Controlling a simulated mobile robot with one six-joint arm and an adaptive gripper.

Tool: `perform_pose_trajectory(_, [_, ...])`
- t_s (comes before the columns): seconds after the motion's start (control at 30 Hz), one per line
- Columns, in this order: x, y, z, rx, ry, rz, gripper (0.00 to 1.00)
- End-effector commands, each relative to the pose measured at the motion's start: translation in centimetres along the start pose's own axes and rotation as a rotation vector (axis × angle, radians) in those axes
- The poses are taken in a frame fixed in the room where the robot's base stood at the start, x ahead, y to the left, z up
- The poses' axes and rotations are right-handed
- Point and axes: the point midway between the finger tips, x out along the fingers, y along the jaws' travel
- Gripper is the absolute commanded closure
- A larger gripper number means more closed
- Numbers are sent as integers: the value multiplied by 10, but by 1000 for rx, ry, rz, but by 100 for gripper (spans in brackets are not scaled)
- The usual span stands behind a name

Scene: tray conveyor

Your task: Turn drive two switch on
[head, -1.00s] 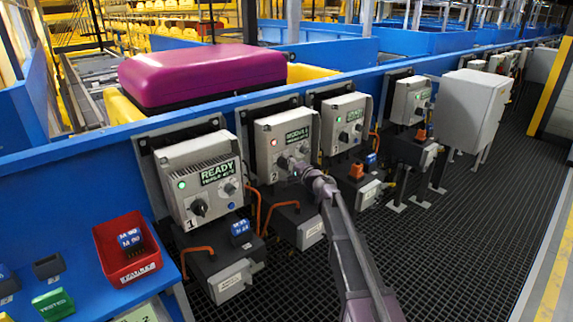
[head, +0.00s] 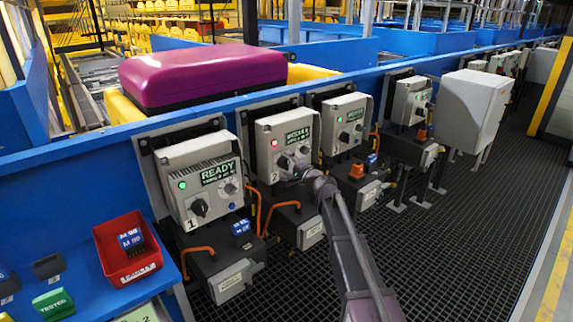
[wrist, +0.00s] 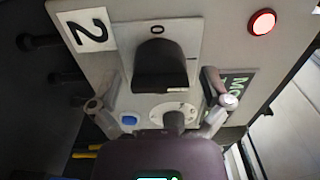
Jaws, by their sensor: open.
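The drive two box (head: 286,140) is a grey box with a plate marked 2, a lit red lamp and a small display. Its black rotary switch (wrist: 162,65) shows in the wrist view below a 0 mark, with the knob in line with that mark. My gripper (wrist: 162,102) is open, one finger on each side below the black knob, and holds nothing.
The drive one box (head: 200,182) stands to the left with a green lamp and READY on its display. Another grey box (head: 343,122) with a green lamp stands to the right. A red bin (head: 127,270) is on the blue bench. A purple case (head: 203,75) lies behind.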

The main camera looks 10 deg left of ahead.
Motion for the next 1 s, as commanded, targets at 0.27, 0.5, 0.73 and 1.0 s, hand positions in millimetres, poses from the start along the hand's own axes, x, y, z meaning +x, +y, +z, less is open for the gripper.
perform_pose_trajectory(0.27, [-19,0,0,0,2,0,2])
perform_pose_trajectory(0.5, [-54,0,1,0,2,0,2])
perform_pose_trajectory(0.73, [-91,0,1,0,2,0,2])
perform_pose_trajectory(1.0, [-116,0,0,0,1,0,2])
